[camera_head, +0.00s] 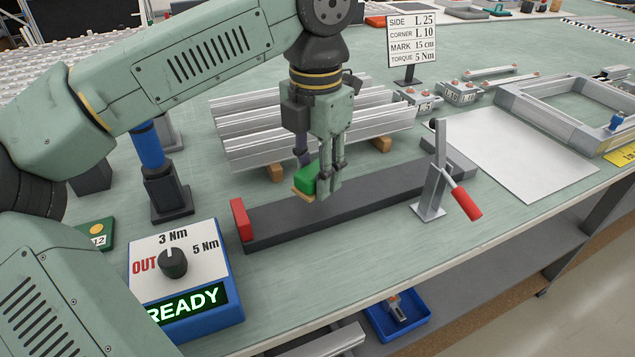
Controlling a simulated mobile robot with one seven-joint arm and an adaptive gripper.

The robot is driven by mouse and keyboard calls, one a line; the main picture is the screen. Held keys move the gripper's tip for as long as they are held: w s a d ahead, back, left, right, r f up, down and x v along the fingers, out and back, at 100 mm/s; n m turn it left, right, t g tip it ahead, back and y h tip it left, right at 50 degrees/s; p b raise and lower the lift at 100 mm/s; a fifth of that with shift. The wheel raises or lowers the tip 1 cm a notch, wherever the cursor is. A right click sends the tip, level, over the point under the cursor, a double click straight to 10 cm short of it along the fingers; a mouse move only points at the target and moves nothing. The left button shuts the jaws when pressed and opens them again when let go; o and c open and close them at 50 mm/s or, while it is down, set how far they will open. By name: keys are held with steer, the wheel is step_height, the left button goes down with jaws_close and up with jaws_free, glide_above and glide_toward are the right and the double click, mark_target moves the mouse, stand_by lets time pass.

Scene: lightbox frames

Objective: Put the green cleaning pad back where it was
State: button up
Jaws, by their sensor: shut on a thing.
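The green cleaning pad (306,176) is a small green block with a tan lower face. My gripper (322,180) is shut on it. The pad is held over the dark grey rail-like block (370,200) on the green bench, near its left half. The fingers partly hide the pad, and I cannot tell exactly how high it is above the block. The place where the pad was before cannot be told from this view.
A red stop (241,219) stands at the block's left end and a toggle clamp (438,185) at its right. Silver profiles (245,135) lie behind. A torque unit (185,285) reading READY stands front left, with a blue screwdriver (149,148) in a holder behind it. A white sheet (515,150) lies right.

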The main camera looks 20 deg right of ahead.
mark_target(317, 168)
steer(key=shift+d+f+p, duration=0.15)
steer(key=shift+f+p, duration=0.2)
steer(key=shift+f, duration=1.4)
steer(key=shift+f, duration=0.2)
steer(key=o, duration=1.1)
steer(key=shift+r, duration=0.15)
step_height(317, 168, up, 12)
steer(key=shift+r+b, duration=0.1)
steer(key=shift+b, duration=0.25)
